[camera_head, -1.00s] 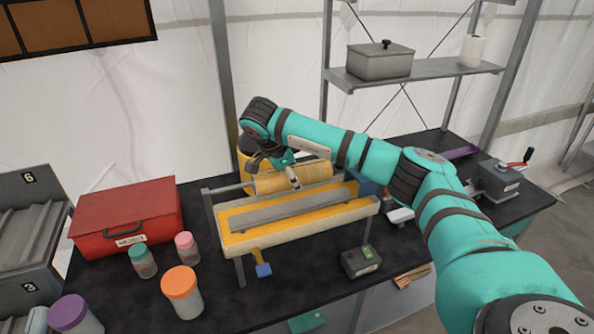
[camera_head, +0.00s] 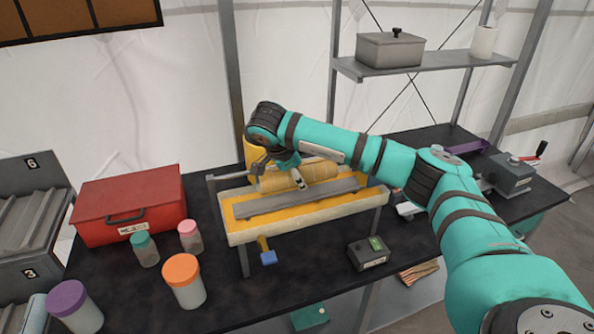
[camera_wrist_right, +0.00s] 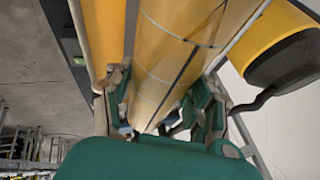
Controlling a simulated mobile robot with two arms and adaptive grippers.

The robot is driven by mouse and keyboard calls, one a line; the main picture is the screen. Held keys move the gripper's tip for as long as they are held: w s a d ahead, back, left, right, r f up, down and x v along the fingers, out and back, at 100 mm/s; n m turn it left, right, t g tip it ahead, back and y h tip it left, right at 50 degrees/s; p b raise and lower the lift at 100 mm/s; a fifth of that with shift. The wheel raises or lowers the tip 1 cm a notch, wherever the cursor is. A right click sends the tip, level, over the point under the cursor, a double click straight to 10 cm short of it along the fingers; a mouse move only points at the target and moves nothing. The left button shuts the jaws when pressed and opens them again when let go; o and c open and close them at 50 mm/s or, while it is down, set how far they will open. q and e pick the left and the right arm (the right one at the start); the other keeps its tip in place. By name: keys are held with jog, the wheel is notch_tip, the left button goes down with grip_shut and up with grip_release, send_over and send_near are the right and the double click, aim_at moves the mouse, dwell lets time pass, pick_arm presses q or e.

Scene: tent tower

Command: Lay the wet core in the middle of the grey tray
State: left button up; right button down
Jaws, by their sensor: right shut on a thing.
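The wet core is a yellow, banded cylinder (camera_head: 321,171), lying level lengthwise over the back part of a yellow-topped stand. My right gripper (camera_head: 294,176) is shut on it near its middle, coming from above. In the right wrist view the core (camera_wrist_right: 165,65) runs between the two fingers (camera_wrist_right: 155,115). A long grey strip or channel (camera_head: 290,204), which I take for the grey tray, lies along the stand's top, just in front of the core. I cannot tell whether the core touches the stand. My left gripper is not in view.
The pale-edged stand (camera_head: 300,225) is on a black bench. A yellow bucket (camera_wrist_right: 270,45) is close beside the core. A red box (camera_head: 130,200), lidded jars (camera_head: 184,282) and a small dark device (camera_head: 368,254) stand around. A grey grooved rack (camera_head: 30,225) is at far left.

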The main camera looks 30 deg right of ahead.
notch_tip(320, 180, down, 2)
jog(key=shift+f+b, duration=0.1)
jog(key=shift+b, duration=0.55)
jog(key=shift+f+b, duration=0.7)
jog(key=shift+f, duration=0.4)
jog(key=shift+s, duration=0.1)
jog(key=shift+s+f, duration=0.1)
jog(key=c, duration=0.8)
grip_release()
jog(key=o, duration=0.4)
jog(key=shift+f, duration=0.15)
jog(key=shift+o, duration=0.2)
